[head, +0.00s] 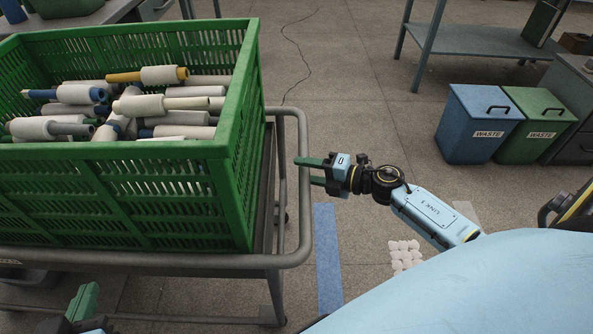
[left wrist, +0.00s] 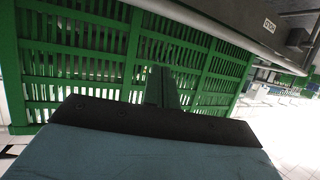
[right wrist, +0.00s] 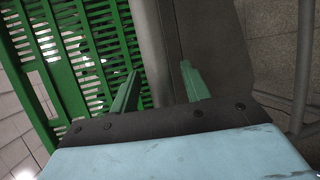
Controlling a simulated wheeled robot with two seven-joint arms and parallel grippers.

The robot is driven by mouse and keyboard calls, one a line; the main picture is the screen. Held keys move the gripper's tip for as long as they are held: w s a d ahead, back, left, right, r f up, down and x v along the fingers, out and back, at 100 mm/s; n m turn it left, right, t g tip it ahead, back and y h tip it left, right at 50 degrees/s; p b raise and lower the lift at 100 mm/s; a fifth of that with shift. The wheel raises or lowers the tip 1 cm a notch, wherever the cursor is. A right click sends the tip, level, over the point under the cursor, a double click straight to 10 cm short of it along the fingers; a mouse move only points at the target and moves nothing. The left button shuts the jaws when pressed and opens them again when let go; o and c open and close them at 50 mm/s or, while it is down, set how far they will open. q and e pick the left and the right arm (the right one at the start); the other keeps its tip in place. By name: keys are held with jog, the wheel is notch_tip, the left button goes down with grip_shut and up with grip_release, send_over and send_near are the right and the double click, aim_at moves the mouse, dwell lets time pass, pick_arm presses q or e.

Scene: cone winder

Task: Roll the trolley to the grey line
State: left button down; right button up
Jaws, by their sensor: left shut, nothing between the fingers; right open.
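The trolley (head: 303,222) is a grey tubular frame carrying a green slatted crate (head: 130,205) at the left of the head view. My right gripper (head: 306,171) is open at the trolley's right end rail. In the right wrist view its fingers (right wrist: 158,88) have a grey frame part (right wrist: 156,55) between or behind them; contact is unclear. My left gripper (head: 84,302) is shut and empty near the trolley's front side at bottom left; it shows in the left wrist view (left wrist: 161,88) before the crate wall. A pale grey strip (head: 466,213) lies on the floor, partly hidden by my right arm.
The crate holds several yarn cones and tubes (head: 160,105). A blue strip (head: 327,260) lies on the floor right of the trolley, with a white patch (head: 405,256) beyond. Blue (head: 478,125) and green (head: 537,125) waste bins stand right. Floor behind the right gripper is clear, with a thin cable (head: 300,60).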

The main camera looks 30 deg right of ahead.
pick_arm(q)
jog(key=shift+w+d+r+t+h, duration=0.2)
jog(key=shift+r+t, duration=0.2)
jog(key=shift+r, duration=0.15)
jog(key=shift+w+d+r+t+h, duration=0.1)
jog(key=shift+w+d+r+t, duration=0.05)
jog(key=shift+r+t, duration=0.35)
jog(key=shift+w+d+r+t+h, duration=0.1)
jog(key=shift+w+d+r+t, duration=0.15)
jog(key=shift+r, duration=0.35)
pick_arm(e)
jog(key=shift+x, duration=1.5)
pick_arm(q)
jog(key=shift+a, duration=0.1)
pick_arm(e)
grip_shut()
